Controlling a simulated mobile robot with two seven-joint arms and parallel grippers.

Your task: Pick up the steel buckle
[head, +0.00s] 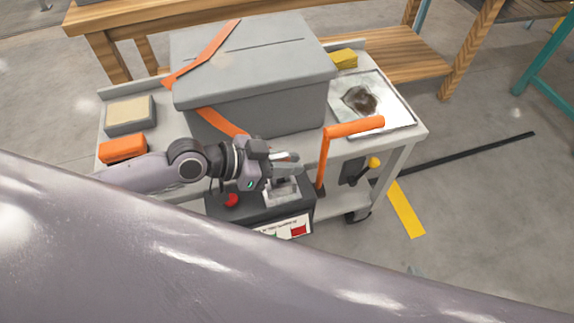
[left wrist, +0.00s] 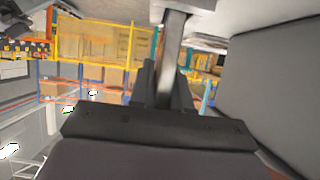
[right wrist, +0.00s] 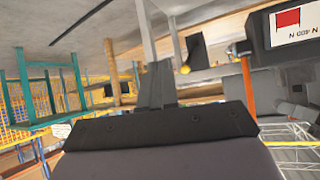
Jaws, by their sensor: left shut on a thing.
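My left gripper (head: 278,164) is over the front of the cart, just above a dark box with a red button (head: 232,200). It is shut on a grey metal piece that I take for the steel buckle (left wrist: 171,55). In the left wrist view the piece rises from between the fingers (left wrist: 165,92) to a pale plate at the top edge. In the head view the fingers partly hide it. My right gripper (right wrist: 158,85) shows only in the right wrist view. Its fingers look close together, with no held object clear between them.
A grey lidded crate (head: 255,85) with an orange strap (head: 212,52) stands behind my left gripper. An orange handle (head: 323,160) rises close on its right. The cart (head: 405,150) also holds an orange block (head: 122,149) and a metal tray (head: 395,117).

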